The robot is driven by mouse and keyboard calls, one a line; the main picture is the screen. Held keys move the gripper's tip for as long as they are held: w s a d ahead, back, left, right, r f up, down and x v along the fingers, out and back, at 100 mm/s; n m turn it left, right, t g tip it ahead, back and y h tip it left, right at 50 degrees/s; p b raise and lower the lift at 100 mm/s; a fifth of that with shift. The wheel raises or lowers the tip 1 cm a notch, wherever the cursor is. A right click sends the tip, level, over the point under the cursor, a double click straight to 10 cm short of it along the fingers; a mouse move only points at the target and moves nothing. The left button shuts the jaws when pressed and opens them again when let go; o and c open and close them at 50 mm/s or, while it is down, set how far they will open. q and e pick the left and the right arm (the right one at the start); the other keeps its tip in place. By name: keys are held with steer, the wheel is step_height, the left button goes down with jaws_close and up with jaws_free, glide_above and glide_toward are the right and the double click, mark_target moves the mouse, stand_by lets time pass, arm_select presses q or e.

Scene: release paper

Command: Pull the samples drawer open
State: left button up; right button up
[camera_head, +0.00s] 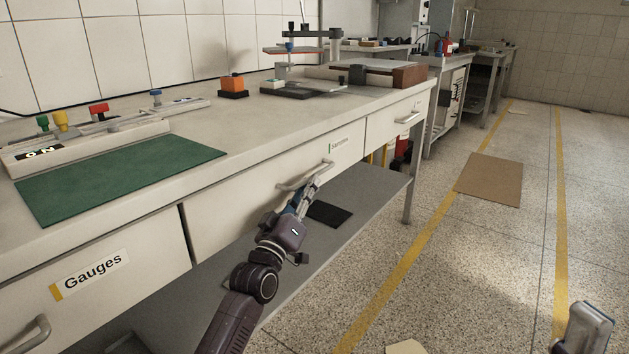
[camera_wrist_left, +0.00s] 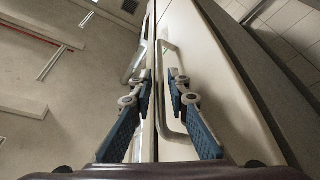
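The samples drawer (camera_head: 245,190) is the middle drawer under the bench; its front looks level with its neighbours. Its small label (camera_head: 340,145) is too small to read clearly. Its pale bar handle (camera_head: 291,185) also shows in the left wrist view (camera_wrist_left: 159,105). My left gripper (camera_head: 311,182) is at this handle. In the left wrist view its two fingers (camera_wrist_left: 162,73) are apart, one on each side of the handle bar; I cannot tell whether they touch it. Part of what looks like my right gripper (camera_head: 585,328) shows at the lower right; its fingers cannot be made out.
The Gauges drawer (camera_head: 110,290) is at the left, and another handled drawer (camera_head: 398,122) at the right. A grey lower shelf (camera_head: 355,185) holds a black mat (camera_head: 329,213). The speckled floor (camera_head: 440,270) in front is mostly clear, with a brown mat (camera_head: 490,178).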

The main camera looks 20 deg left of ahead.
arm_select(q)
steer(key=shift+b+x, duration=0.5)
steer(key=shift+x, duration=1.65)
jaws_close()
